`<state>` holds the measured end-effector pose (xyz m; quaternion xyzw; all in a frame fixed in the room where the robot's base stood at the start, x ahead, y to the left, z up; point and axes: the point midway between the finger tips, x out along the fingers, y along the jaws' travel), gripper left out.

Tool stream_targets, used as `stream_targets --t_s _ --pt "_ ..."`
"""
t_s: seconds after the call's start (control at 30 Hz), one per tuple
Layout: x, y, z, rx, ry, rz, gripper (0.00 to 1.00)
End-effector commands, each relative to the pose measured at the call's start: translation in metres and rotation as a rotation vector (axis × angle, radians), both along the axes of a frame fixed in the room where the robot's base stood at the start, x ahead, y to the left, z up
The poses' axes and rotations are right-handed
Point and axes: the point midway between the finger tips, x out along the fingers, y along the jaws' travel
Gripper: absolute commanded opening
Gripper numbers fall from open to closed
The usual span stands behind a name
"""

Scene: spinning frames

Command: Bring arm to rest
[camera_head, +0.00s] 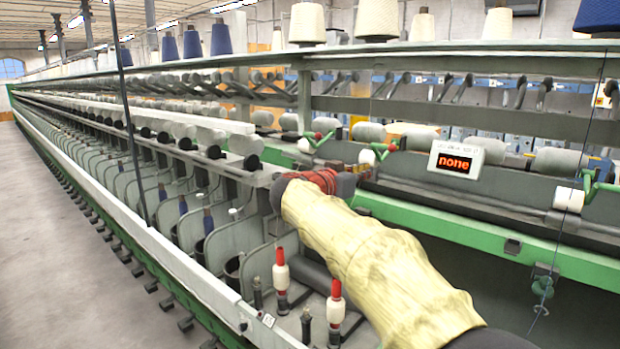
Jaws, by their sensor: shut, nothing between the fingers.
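My arm reaches in from the lower right in a pale yellow sleeve and ends in red bands and a dark part near the middle of the view.
Below the arm stand red-and-white spindles (281,272) and (335,305). Cones of yarn (307,24) line the top. The grey aisle floor (60,250) on the left is clear.

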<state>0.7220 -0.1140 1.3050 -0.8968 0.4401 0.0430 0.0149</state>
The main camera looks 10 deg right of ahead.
Motion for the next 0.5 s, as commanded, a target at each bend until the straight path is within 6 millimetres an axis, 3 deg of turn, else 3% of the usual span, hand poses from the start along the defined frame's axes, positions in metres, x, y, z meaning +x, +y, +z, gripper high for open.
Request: stream_targets --t_s 0.23,0.37,0.5 --pt "0.002 0.002 -0.009 -0.090 0.164 0.029 0.00" --pt "-0.004 0.009 -0.070 -0.109 0.411 0.086 0.00" --pt "-0.036 0.019 -0.137 -0.082 0.684 0.185 0.00"
